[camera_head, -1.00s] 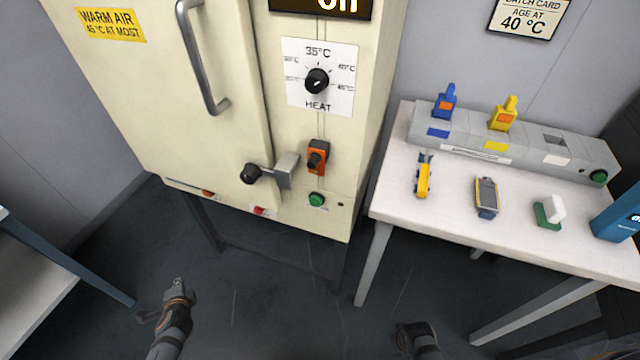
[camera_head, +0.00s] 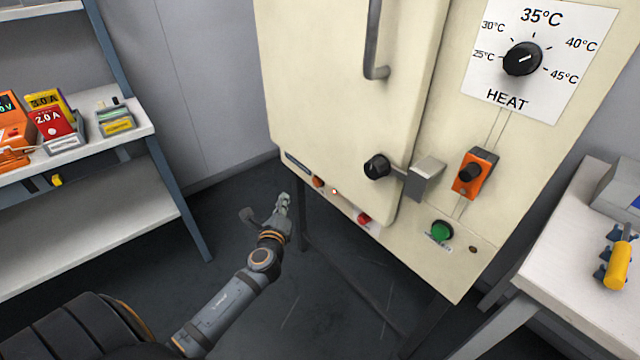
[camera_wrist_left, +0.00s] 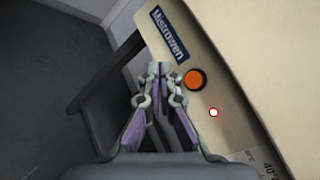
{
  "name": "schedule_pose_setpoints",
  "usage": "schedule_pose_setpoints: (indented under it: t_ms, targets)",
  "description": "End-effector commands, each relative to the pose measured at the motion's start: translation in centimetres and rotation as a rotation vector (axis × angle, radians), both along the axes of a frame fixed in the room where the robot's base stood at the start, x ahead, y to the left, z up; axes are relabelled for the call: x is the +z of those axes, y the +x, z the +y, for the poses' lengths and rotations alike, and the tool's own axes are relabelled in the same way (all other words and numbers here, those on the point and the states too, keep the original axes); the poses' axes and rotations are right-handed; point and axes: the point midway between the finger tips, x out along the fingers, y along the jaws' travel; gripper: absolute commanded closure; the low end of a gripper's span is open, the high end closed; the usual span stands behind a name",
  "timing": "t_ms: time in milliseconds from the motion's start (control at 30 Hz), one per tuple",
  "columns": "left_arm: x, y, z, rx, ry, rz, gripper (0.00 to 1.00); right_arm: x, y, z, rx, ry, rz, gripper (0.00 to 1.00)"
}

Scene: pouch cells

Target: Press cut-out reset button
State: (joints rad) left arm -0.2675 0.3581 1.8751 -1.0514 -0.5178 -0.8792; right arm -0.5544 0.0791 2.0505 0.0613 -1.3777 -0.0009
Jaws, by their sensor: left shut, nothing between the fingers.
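The cream oven cabinet (camera_head: 330,110) has a row of controls on its lower front strip. An orange round button (camera_head: 318,182) sits near the left end; it also shows in the left wrist view (camera_wrist_left: 195,79), beside the "Mistrowen" plate. A small lit lamp (camera_head: 334,191) is just right of it; the wrist view shows this lamp with a red ring (camera_wrist_left: 213,112). A red button (camera_head: 364,219) and a green button (camera_head: 441,231) are farther right. No readable label names the reset. My left gripper (camera_head: 283,198) is shut and empty, left of the orange button, apart from it. My right gripper is out of view.
The door latch with its black knob (camera_head: 376,167) sticks out above the strip. An orange switch (camera_head: 474,174) and heat dial (camera_head: 522,59) are to the right. A shelf (camera_head: 100,225) stands left, a white table (camera_head: 560,260) right. Open floor lies below.

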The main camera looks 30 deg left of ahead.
Motion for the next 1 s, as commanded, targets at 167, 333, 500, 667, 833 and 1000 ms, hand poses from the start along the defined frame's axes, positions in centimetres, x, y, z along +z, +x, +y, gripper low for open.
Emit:
schedule_pose_setpoints:
  t_ms: [167,333,500,667,833,1000]
  targets:
    - [0.0,1.8,-0.8,0.001,-0.006,-0.003,1.0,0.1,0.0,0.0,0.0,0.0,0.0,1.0]
    - [-0.1,4.2,-1.7,0.002,-0.005,-0.002,1.0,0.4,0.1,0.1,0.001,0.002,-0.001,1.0]
    - [-0.1,6.2,-2.6,0.0,-0.005,-0.002,1.0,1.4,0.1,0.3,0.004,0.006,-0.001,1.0]
    - [-0.1,7.4,-3.1,0.0,-0.003,0.0,1.0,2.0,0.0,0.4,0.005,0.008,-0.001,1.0]
    - [0.0,7.9,-3.3,-0.001,-0.002,0.0,1.0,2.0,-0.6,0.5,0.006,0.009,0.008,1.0]
    - [0.0,7.9,-3.3,-0.001,-0.002,0.0,1.0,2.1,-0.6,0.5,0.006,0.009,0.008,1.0]
